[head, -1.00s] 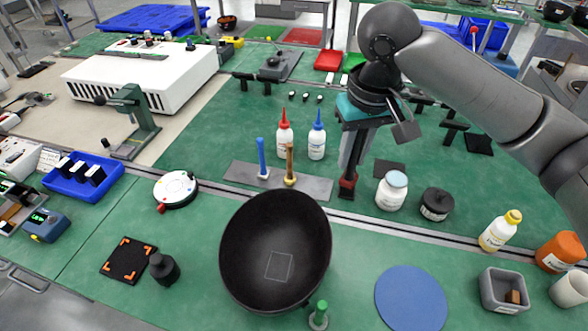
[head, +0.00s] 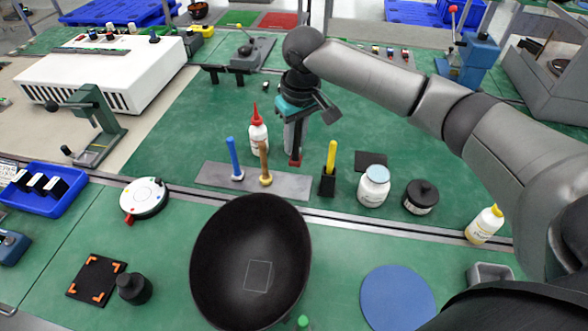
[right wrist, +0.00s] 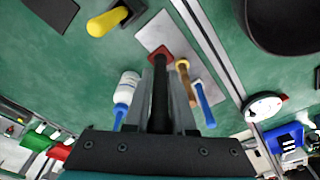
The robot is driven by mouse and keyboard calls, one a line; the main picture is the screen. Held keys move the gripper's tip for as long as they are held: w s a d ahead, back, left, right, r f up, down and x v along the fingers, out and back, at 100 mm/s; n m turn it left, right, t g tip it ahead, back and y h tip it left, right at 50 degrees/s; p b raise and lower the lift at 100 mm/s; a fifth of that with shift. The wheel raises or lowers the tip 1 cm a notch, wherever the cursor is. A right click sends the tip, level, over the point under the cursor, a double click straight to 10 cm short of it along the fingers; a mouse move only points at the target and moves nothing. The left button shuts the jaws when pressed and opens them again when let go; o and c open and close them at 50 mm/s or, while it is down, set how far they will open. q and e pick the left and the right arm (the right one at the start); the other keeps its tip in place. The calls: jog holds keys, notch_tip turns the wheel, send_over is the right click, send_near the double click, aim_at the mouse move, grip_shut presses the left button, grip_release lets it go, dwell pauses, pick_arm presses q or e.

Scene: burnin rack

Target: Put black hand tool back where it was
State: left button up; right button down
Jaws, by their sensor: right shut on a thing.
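My right gripper (head: 294,140) points down and is shut on the black hand tool, whose dark red lower end (head: 296,160) shows below the fingers. In the right wrist view the tool's black shaft (right wrist: 160,90) lies between the fingers. The tool is above or just behind the right part of a grey plate (head: 288,188); I cannot tell whether they touch. A blue-handled tool (head: 234,158) and a brown-handled tool (head: 264,163) stand upright on the plate, left of the gripper. My left gripper is not in view.
A yellow-handled tool (head: 331,158) in a black holder, a white jar (head: 373,187) and a black pot (head: 420,198) stand right. A large black bowl (head: 250,265) is in front.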

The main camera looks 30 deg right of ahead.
aim_at(298, 137)
notch_tip(298, 137, down, 8)
jog(key=shift+f+b, duration=0.1)
jog(key=shift+b, duration=0.75)
jog(key=shift+f, duration=0.15)
jog(key=shift+f, duration=0.1)
jog(key=c, duration=0.8)
grip_release()
jog(key=shift+o, duration=0.2)
jog(key=r+p, duration=0.1)
jog(key=r, duration=0.3)
jog(key=s+r+p, duration=0.1)
jog(key=r, duration=0.3)
jog(key=r+p, duration=0.1)
jog(key=r, duration=0.3)
jog(key=shift+s+d+r, duration=0.1)
jog(key=shift+s, duration=0.15)
